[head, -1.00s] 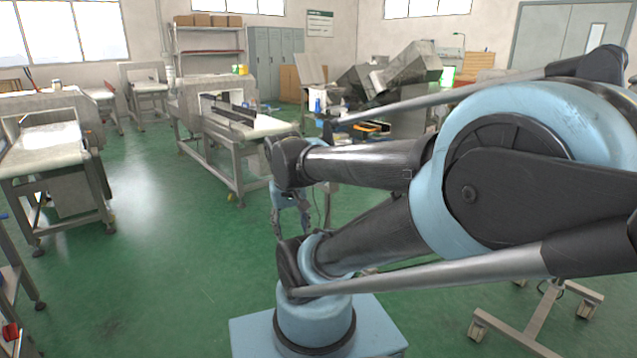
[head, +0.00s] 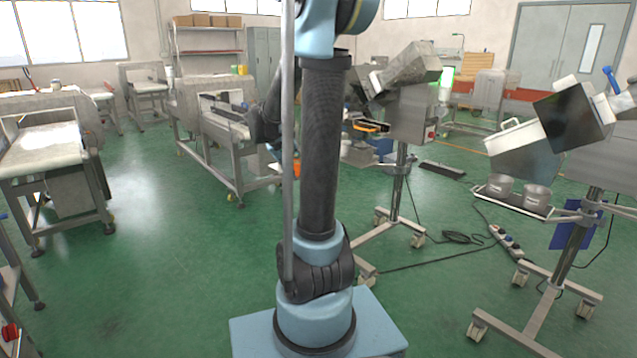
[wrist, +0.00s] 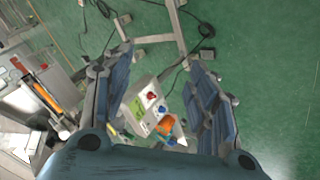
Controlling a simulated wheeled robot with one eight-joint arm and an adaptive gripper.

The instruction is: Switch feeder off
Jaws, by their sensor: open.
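Two steel machines on wheeled stands may be the feeder; I cannot tell which. One (head: 410,112) stands right of my arm in the head view, with a small red control (head: 431,134) on its side. The other (head: 573,125) stands at the far right, with a blue handle on top. In the wrist view, my gripper (wrist: 160,58) is open, and nothing is between its fingertips. Beyond and below the fingers is a pale box (wrist: 143,112) with a red knob (wrist: 151,97) and blue and orange parts. In the head view my arm hides most of the gripper.
Conveyor machines stand at left (head: 45,140) and behind my arm (head: 215,115). Cables (head: 462,238) and a power strip (head: 506,240) lie on the green floor at right, among wheeled stand legs (head: 540,315).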

